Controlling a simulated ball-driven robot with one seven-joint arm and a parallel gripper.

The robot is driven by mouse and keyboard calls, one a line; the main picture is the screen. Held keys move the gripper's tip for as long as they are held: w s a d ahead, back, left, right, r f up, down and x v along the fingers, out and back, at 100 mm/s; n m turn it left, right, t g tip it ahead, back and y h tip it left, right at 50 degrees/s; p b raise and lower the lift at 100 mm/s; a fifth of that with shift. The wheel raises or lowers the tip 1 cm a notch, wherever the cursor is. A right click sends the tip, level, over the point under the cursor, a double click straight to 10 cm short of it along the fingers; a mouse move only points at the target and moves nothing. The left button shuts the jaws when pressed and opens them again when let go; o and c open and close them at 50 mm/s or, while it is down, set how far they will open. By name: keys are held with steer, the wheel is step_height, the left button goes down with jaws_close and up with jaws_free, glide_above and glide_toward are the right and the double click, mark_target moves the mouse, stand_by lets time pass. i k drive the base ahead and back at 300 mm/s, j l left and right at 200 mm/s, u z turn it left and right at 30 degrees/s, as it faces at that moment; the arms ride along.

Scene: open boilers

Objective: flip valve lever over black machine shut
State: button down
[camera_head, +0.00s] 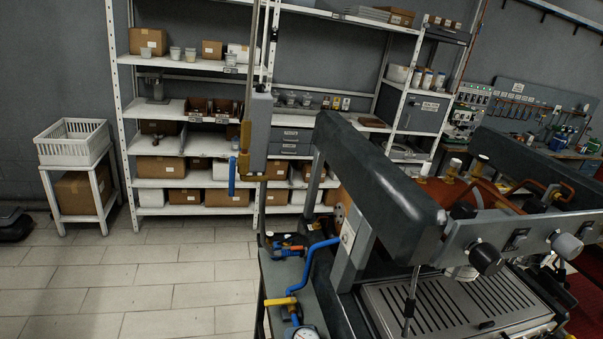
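A vertical pipe in the middle-left of the view carries a brass valve (245,138) beneath a grey box (257,120). A blue lever (232,177) hangs straight down from this valve, roughly in line with the pipe. The black machine (385,185), an open espresso machine with a thick dark top beam and a slotted metal tray, fills the lower right. The valve and its lever appear left of the beam; their depth relative to the machine is hard to tell. My gripper is not in view, and nothing is seen touching the lever.
A lower bench beside the machine holds blue piping (308,267), a yellow lever (280,301) and a gauge (305,332). White shelves (190,183) with boxes stand behind. A white crate (73,142) is at left. The tiled floor (170,275) at lower left is clear.

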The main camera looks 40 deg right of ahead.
mark_target(232, 162)
steer(key=i+j+z, duration=0.2)
steer(key=z, duration=0.15)
steer(key=i+j+z, duration=0.1)
steer(key=j+z, duration=0.2)
steer(key=i+j+z, duration=0.1)
steer(key=j+z, duration=0.55)
steer(key=j, duration=0.2)
steer(key=i+j+z, duration=0.1)
steer(key=z, duration=0.25)
steer(key=i+j+z, duration=0.1)
steer(key=z, duration=0.25)
